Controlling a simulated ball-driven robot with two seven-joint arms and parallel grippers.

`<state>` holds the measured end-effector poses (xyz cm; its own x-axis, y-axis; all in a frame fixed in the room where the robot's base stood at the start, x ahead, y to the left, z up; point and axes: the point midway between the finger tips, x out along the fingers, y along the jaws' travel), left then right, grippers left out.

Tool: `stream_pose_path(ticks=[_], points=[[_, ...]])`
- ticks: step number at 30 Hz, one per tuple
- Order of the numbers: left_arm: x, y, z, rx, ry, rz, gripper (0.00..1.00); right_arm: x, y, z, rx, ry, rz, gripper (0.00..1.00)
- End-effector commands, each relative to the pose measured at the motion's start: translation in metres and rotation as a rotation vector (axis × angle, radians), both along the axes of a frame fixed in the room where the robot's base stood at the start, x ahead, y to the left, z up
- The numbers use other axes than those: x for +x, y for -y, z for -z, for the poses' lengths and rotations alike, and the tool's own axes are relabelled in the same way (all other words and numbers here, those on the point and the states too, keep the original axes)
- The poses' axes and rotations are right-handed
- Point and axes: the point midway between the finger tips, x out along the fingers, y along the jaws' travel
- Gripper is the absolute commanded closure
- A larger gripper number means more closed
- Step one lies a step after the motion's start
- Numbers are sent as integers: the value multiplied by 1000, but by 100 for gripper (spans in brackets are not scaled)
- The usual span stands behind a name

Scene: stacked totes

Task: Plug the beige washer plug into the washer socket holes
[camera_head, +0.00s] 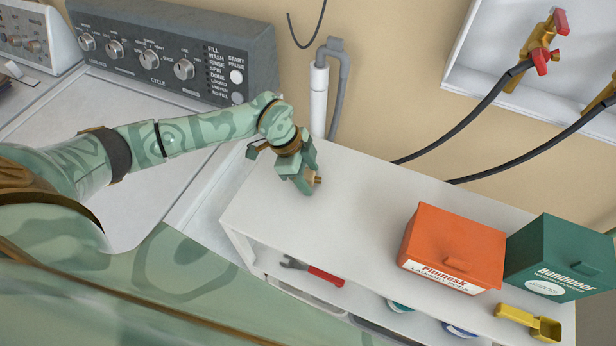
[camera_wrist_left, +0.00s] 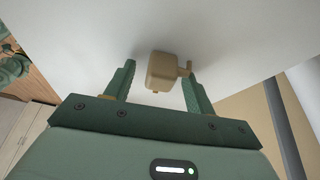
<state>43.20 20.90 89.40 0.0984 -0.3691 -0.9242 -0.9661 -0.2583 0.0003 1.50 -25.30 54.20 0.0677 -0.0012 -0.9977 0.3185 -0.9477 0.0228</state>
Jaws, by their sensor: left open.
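The beige washer plug (camera_wrist_left: 162,70) is a small block with a short prong-like stub on one side, and it lies on the white shelf top (camera_head: 370,190). In the head view only a bit of it (camera_head: 318,180) shows beside my left gripper (camera_head: 304,186). My left gripper is open, pointing down at the shelf top. In the left wrist view its two fingers (camera_wrist_left: 158,76) stand on either side of the plug, with gaps between them and it. I cannot make out the washer socket holes in either view. My right gripper is not in view.
An orange box (camera_head: 455,245) and a green box (camera_head: 562,255) stand on the shelf's right part, with a yellow scoop (camera_head: 530,322) near them. A red-handled tool (camera_head: 325,276) lies on the level below. The washer panel (camera_head: 180,45) is at upper left. Black hoses (camera_head: 450,135) run behind the shelf.

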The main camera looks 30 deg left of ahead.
Motion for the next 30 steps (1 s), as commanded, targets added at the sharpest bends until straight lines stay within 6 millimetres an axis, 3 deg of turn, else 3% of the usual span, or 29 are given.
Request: stream_pose_path(ticks=[2, 6, 7, 20, 25, 30], points=[[0, 0, -1, 0, 0, 0, 51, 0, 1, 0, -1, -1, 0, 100], [0, 0, -1, 0, 0, 0, 90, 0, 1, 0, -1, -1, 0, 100], [0, 0, -1, 0, 0, 0, 94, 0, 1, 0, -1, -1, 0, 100], [1, 0, -11, -1, 3, 0, 94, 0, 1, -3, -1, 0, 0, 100], [-2, 1, -39, 0, 3, 2, 94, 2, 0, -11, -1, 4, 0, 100], [-34, 17, -81, -2, 4, 6, 94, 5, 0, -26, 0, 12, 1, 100]])
